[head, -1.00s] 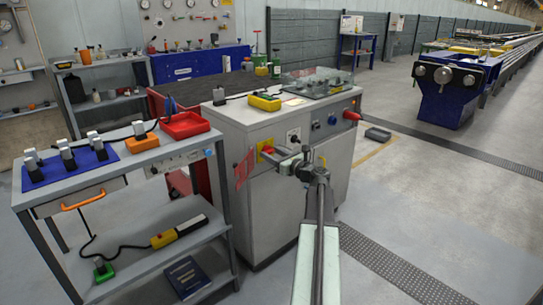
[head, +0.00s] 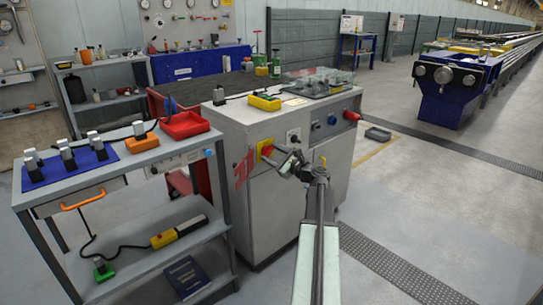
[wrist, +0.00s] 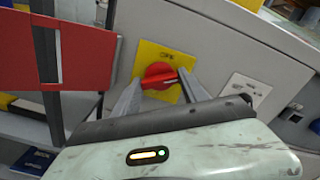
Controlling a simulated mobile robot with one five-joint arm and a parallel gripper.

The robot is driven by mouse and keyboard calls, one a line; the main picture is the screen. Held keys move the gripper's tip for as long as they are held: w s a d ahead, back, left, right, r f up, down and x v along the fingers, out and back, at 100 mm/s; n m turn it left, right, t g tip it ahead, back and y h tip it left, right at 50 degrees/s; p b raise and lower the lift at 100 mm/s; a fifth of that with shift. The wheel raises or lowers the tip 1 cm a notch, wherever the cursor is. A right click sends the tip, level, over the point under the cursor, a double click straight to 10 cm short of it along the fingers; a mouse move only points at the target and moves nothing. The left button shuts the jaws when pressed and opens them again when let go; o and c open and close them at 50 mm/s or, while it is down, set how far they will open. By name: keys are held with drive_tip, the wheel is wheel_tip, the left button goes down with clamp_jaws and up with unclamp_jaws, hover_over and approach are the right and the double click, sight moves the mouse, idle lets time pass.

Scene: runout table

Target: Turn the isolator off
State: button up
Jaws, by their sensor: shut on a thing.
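The isolator is a red rotary knob (wrist: 158,74) on a yellow plate (wrist: 150,56) on the front of a grey cabinet (head: 285,205). In the wrist view, dark lettering that looks like "OFF" shows on the plate above the knob, and the knob's grip bar lies roughly sideways in the picture. My gripper (wrist: 160,80) is shut on the knob, one finger on each side of it. In the head view, the knob (head: 267,150) shows small at the gripper's tip, and its exact angle is hard to tell.
A red panel (wrist: 75,58) hangs left of the knob. A white plate (wrist: 243,92) is to its right. In the head view, a shelf trolley (head: 75,190) stands left of the cabinet, and a red part (head: 351,116) sticks out at the cabinet's right. The floor on the right is mostly clear.

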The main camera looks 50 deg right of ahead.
drive_tip(key=n, duration=0.5)
drive_tip(key=shift+w+n, duration=0.1)
drive_tip(key=shift+n, duration=0.2)
drive_tip(key=n, duration=0.5)
drive_tip(key=shift+n, duration=0.3)
drive_tip(key=o, duration=1.4)
drive_tip(key=shift+c, duration=0.2)
drive_tip(key=s, duration=0.7)
drive_tip(key=shift+s+a, duration=0.3)
drive_tip(key=shift+s, duration=0.1)
